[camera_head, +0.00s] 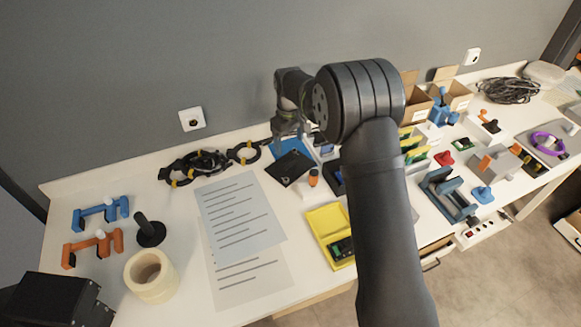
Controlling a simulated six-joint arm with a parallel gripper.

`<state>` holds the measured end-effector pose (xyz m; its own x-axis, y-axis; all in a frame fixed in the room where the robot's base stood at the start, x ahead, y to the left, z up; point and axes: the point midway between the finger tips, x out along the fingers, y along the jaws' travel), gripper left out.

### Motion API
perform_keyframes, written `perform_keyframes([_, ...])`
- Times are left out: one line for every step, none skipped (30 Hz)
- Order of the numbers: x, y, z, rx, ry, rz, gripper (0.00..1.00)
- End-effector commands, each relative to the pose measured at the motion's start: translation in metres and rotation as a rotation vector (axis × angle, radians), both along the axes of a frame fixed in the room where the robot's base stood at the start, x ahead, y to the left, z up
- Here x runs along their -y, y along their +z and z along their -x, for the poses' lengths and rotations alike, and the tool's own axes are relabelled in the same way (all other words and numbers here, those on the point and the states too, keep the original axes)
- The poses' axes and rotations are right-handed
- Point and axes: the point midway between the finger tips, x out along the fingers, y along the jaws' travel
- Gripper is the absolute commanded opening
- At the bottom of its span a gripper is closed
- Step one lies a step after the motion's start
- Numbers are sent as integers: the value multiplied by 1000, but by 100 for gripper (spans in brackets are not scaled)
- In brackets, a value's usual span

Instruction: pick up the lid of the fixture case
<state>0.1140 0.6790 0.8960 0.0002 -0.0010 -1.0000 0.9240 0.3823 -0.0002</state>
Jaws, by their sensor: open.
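My gripper (288,133) hangs at the back of the table near the wall, with its fingers pointing down. Its fingertips are small in this view, and no object shows between them. A flat black square piece (289,168) with a small light mark lies just below it in the picture, in front of a blue flat piece (291,147). A yellow open case (326,218) with a dark and green item in its front part lies nearer the table's front. I cannot tell for certain which piece is the fixture case's lid. My arm hides part of the table right of the yellow case.
Printed sheets (240,225) cover the middle left. Cartons (457,95) and blue fixtures (447,194) crowd the right.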

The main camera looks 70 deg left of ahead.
Motion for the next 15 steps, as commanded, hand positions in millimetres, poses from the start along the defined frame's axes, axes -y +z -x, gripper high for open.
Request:
perform_keyframes([0,-12,0,-1,0,4,76])
perform_keyframes([0,-18,0,0,0,2,76])
perform_keyframes([0,-24,0,0,0,2,76])
perform_keyframes([0,-29,0,-1,0,1,76])
perform_keyframes([0,-33,0,-1,0,1,76])
perform_keyframes([0,-37,0,-1,-1,1,76])
perform_keyframes([0,-40,0,-1,-1,1,76])
perform_keyframes([0,-41,0,0,-1,0,76])
perform_keyframes([0,-43,0,0,-1,0,76])
perform_keyframes([0,-44,0,0,-1,-1,76])
perform_keyframes([-1,-45,0,0,-1,-1,76])
perform_keyframes([-1,-47,0,0,-1,-1,76])
perform_keyframes([-2,-48,-1,0,-1,-1,76])
perform_keyframes([-2,-50,-1,0,-1,0,76])
perform_keyframes([-3,-54,-1,0,-1,0,76])
